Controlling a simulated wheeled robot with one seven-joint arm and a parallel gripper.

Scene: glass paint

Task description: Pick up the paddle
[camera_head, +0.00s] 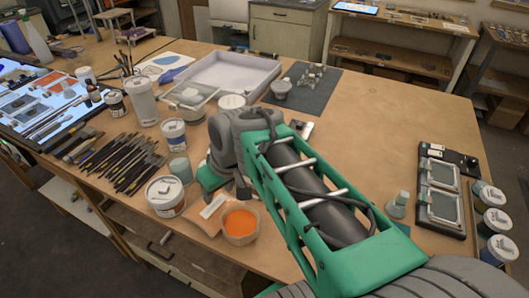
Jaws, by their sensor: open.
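My arm reaches from the lower right over the wooden table, and its end with my gripper (210,182) points down near the table's front edge. My gripper shows only in part, small and partly behind my own arm; its jaws are open. A small pale, flat piece (212,207) lies just in front of it, beside a bowl of orange paint (240,224); it may be the paddle, but I cannot tell for sure. I see no contact between it and my gripper.
Several dark tools (125,163) lie at the left. A white tray (235,72) is at the back.

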